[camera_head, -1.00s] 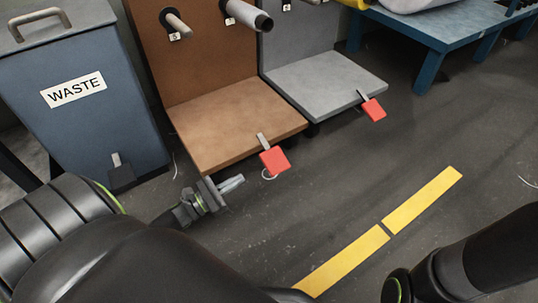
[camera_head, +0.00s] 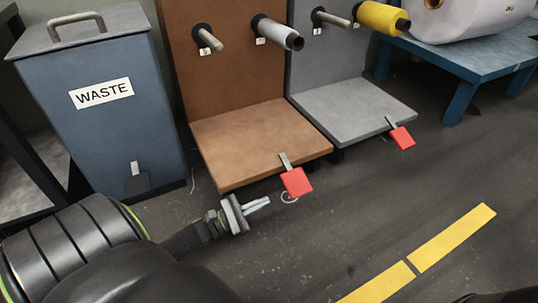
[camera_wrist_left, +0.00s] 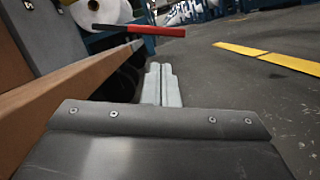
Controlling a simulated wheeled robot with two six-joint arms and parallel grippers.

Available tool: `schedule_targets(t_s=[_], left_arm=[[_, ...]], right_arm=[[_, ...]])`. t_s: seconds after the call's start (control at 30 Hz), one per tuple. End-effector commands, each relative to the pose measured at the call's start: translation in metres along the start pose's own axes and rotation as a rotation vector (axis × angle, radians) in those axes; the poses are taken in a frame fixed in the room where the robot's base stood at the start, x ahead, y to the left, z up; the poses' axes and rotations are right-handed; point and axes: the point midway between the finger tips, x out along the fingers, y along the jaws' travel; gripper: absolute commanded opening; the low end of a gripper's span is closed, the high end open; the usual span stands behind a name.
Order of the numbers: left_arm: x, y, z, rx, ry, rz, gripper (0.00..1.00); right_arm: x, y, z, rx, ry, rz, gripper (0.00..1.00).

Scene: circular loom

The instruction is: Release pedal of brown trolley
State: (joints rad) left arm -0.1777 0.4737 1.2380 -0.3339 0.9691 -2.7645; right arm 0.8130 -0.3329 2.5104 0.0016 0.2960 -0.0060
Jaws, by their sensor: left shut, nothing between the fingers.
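The brown trolley (camera_head: 255,140) stands left of the grey one. Its red pedal (camera_head: 297,181) sticks out on a grey lever from the front edge of its platform. My left gripper (camera_head: 257,204) is shut and empty, low over the floor, just left of and in front of this pedal, apart from it. In the left wrist view the shut fingers (camera_wrist_left: 162,85) point forward, and the red pedal (camera_wrist_left: 157,31) appears edge-on beyond and above the tips. The brown platform edge (camera_wrist_left: 75,97) runs along the left. My right gripper is not in view.
The grey trolley (camera_head: 350,108) with its own red pedal (camera_head: 402,138) stands to the right. A blue waste bin (camera_head: 115,120) with a black pedal (camera_head: 137,184) stands at left. Open floor with a yellow line (camera_head: 450,238) lies in front.

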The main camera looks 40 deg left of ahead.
Motion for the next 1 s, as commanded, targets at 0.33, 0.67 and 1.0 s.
schedule_targets(t_s=[0.33,0.67,1.0], left_arm=[[0.062,-0.001,-0.002,0.001,-0.005,0.001,0.0],[0.085,0.0,0.0,-0.001,-0.001,0.0,0.0],[0.083,-0.001,0.003,-0.013,0.001,0.003,0.0]], right_arm=[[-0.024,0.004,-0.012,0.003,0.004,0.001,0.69],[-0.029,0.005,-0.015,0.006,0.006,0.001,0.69],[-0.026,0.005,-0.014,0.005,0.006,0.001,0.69]])
